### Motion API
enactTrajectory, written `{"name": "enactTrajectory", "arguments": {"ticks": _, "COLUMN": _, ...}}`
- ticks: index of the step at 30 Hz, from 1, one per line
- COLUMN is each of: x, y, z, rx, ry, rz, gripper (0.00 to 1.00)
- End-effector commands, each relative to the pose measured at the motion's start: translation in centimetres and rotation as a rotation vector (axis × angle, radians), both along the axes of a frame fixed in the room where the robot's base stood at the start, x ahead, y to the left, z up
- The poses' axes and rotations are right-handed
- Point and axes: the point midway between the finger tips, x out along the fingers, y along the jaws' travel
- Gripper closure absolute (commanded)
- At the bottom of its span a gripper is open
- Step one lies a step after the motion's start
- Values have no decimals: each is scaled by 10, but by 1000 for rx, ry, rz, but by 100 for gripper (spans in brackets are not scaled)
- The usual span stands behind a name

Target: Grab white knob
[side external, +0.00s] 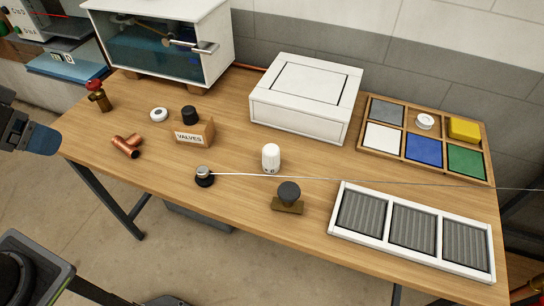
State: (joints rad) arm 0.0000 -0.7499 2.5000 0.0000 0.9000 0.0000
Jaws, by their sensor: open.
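A white knob (271,159), a rounded upright cylinder with small dark marks near its base, stands on the wooden table near the middle. It is in full view, with clear wood around it. A dark part of my arm with a blue end (42,138) shows at the left edge, well away from the knob. No gripper fingers can be made out in this view.
A thin wire runs right from a small black-and-silver piece (204,176), passing close to the knob. A black knob on a brass base (288,198) stands just in front. Nearby are a white box (305,100), VALVES block (194,132), compartment tray (490,145) and radiator panel (335,215).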

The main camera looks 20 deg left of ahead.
Motion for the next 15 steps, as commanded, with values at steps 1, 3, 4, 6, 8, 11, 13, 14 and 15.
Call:
{"name": "enactTrajectory", "arguments": {"ticks": 1, "x": 0, "y": 0, "z": 0, "rx": 0, "ry": 0, "rz": 0, "gripper": 24}}
{"name": "enactTrajectory", "arguments": {"ticks": 3, "x": 0, "y": 0, "z": 0, "rx": 0, "ry": 0, "rz": 0, "gripper": 24}}
{"name": "enactTrajectory", "arguments": {"ticks": 4, "x": 0, "y": 0, "z": 0, "rx": 0, "ry": 0, "rz": 0, "gripper": 24}}
{"name": "enactTrajectory", "arguments": {"ticks": 6, "x": 3, "y": -1, "z": 1, "rx": 0, "ry": 2, "rz": 1, "gripper": 24}}
{"name": "enactTrajectory", "arguments": {"ticks": 8, "x": 8, "y": -2, "z": 3, "rx": -1, "ry": 9, "rz": 3, "gripper": 24}}
{"name": "enactTrajectory", "arguments": {"ticks": 11, "x": 28, "y": -9, "z": 10, "rx": -7, "ry": 26, "rz": 13, "gripper": 24}}
{"name": "enactTrajectory", "arguments": {"ticks": 13, "x": 48, "y": -18, "z": 14, "rx": -10, "ry": 43, "rz": 25, "gripper": 24}}
{"name": "enactTrajectory", "arguments": {"ticks": 14, "x": 58, "y": -23, "z": 15, "rx": -12, "ry": 49, "rz": 30, "gripper": 24}}
{"name": "enactTrajectory", "arguments": {"ticks": 15, "x": 72, "y": -30, "z": 16, "rx": -13, "ry": 57, "rz": 37, "gripper": 24}}
